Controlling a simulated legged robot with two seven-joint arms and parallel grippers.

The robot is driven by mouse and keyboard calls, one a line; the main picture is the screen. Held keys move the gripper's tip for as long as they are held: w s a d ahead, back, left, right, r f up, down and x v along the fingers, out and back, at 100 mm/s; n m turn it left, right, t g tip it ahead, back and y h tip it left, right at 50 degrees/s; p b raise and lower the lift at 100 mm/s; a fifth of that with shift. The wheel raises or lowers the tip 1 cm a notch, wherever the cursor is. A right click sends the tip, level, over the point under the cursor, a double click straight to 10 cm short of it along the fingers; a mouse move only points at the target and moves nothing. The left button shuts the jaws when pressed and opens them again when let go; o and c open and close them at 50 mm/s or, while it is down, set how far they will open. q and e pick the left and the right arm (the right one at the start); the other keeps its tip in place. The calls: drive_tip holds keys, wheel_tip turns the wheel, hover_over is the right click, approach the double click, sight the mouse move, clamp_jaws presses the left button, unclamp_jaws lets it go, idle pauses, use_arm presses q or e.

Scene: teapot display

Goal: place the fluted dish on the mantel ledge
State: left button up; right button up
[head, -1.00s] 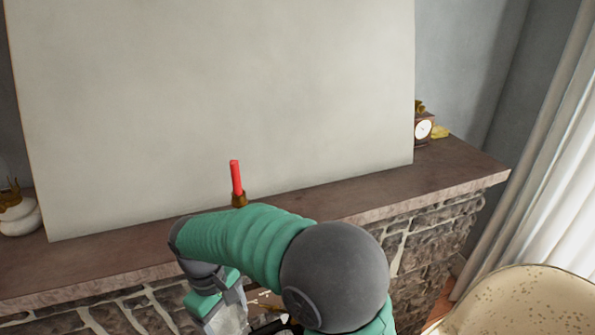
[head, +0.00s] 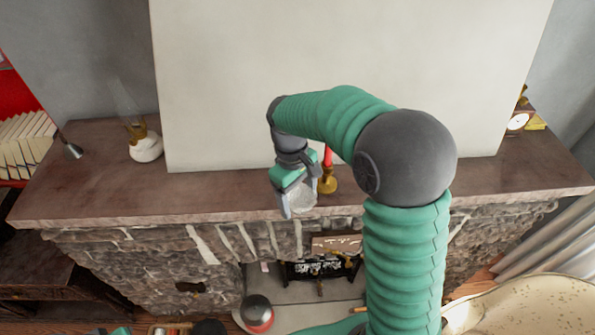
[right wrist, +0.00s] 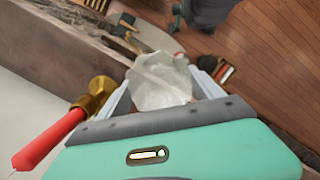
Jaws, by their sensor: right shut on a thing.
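The fluted dish (head: 302,198) is small, whitish and translucent. My right gripper (head: 298,207) is shut on it, with a finger on each side. In the head view the dish overlaps the front edge of the mantel ledge (head: 225,195), just left of the candle; I cannot tell whether it touches the ledge. In the right wrist view the dish (right wrist: 162,82) sits between the fingers, across the ledge's front edge. My left gripper is not clearly in view.
A red candle in a brass holder (head: 328,182) stands close beside the right gripper. A white-based lamp (head: 145,146) stands on the left and a clock (head: 518,122) on the right. A large pale panel (head: 230,80) rises behind the ledge.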

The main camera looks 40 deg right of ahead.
drive_tip(key=w+d+p, duration=0.1)
drive_tip(key=w, duration=0.1)
drive_tip(key=w+d+p, duration=0.1)
drive_tip(key=w, duration=0.2)
drive_tip(key=w+d+p, duration=0.1)
drive_tip(key=w+d, duration=0.1)
drive_tip(key=shift+w+f+p, duration=0.3)
drive_tip(key=shift+w+f, duration=0.05)
drive_tip(key=shift+w, duration=0.05)
drive_tip(key=shift+w+d, duration=0.15)
drive_tip(key=shift+w, duration=0.15)
drive_tip(key=shift+w+d+p, duration=0.15)
drive_tip(key=shift+w+p, duration=0.3)
drive_tip(key=shift+p, duration=0.1)
wheel_tip(320, 180, down, 3)
drive_tip(key=shift+s+p, duration=0.1)
drive_tip(key=shift+p, duration=0.85)
drive_tip(key=shift+f, duration=0.45)
drive_tip(key=o, duration=1.5)
